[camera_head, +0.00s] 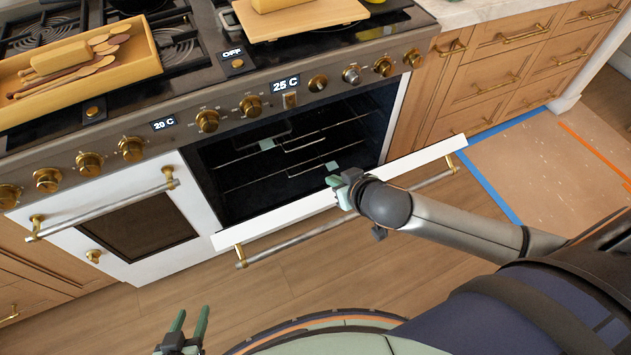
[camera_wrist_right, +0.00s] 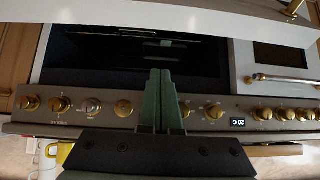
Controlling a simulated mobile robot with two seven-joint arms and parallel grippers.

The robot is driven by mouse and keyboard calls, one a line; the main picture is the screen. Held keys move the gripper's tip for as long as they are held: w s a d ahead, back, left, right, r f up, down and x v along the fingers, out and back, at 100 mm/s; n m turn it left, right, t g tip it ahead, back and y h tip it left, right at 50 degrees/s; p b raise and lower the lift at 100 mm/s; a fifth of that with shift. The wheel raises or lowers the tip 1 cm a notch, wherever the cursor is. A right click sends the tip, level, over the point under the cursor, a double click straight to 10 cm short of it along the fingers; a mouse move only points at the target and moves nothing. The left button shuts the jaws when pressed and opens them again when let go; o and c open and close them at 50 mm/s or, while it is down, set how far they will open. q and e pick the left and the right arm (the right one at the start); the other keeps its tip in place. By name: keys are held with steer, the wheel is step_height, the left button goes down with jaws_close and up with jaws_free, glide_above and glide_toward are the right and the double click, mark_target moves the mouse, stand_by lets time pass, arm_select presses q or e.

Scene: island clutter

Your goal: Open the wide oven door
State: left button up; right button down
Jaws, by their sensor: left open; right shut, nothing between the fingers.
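The wide oven door (camera_head: 290,216) is partly open, tipped forward and down, with its white top edge facing up and its metal bar handle (camera_head: 320,230) on the front. The dark oven cavity (camera_head: 225,185) with wire racks shows behind it. My right gripper (camera_head: 334,174) is shut and empty at the door's top edge, on the oven side. Whether it touches the door is unclear. In the right wrist view its green fingers (camera_wrist_right: 160,75) are together before the dark opening, and the white door (camera_wrist_right: 190,14) runs along the top. My left gripper (camera_head: 190,318) is open and empty, low at the left, away from the oven.
The narrow oven door (camera_head: 140,225) at the left is closed. Knobs (camera_head: 207,121) line the panel above. A wooden tray (camera_head: 145,60) with utensils and a cutting board (camera_head: 300,18) sit on the stove. Wooden drawers (camera_head: 490,80) stand right. The floor in front is clear.

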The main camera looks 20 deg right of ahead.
mark_target(327, 191)
steer(key=x, duration=0.3)
steer(key=b+x, duration=0.1)
steer(key=x, duration=0.2)
steer(key=b+x, duration=0.1)
steer(key=x, duration=0.2)
steer(key=shift+w+d, duration=0.35)
steer(key=shift+w, duration=0.1)
steer(key=s, duration=0.1)
steer(key=s+f, duration=0.1)
steer(key=shift+s+f, duration=0.25)
steer(key=shift+s, duration=0.1)
arm_select(q)
steer(key=shift+s+d+f, duration=0.15)
steer(key=shift+s+f, duration=0.05)
steer(key=shift+f, duration=0.55)
arm_select(e)
steer(key=shift+s+f, duration=0.2)
steer(key=shift+s, duration=0.15)
